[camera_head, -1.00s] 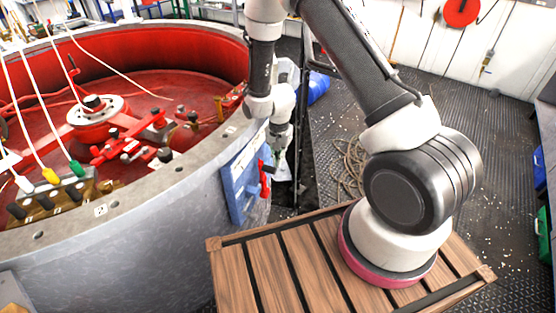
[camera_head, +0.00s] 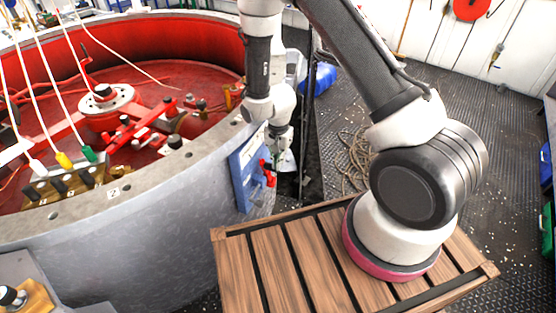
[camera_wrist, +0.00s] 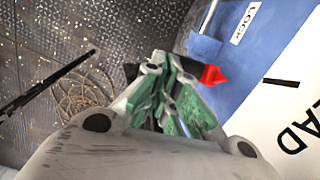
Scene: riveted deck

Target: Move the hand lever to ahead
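The hand lever (camera_head: 268,174) has a red handle and sits on a blue panel (camera_head: 240,180) on the outer wall of the round grey tank. My gripper (camera_head: 284,158) hangs just to the right of the lever, close to it. In the wrist view, the green-padded fingers of my gripper (camera_wrist: 175,72) are near each other. A red part of the lever (camera_wrist: 212,75) shows beside the right finger. Whether the fingers touch or enclose the lever is hidden. The blue panel (camera_wrist: 235,65) carries a "LOCK" label and a white plate (camera_wrist: 290,110) with letters ending in "EAD".
The grey tank (camera_head: 150,235) with red fittings fills the left. A slatted wooden crate (camera_head: 285,270) stands below my arm. Coiled rope (camera_head: 353,160) and a blue object (camera_head: 320,76) lie on the deck behind. Open deck shows at the right.

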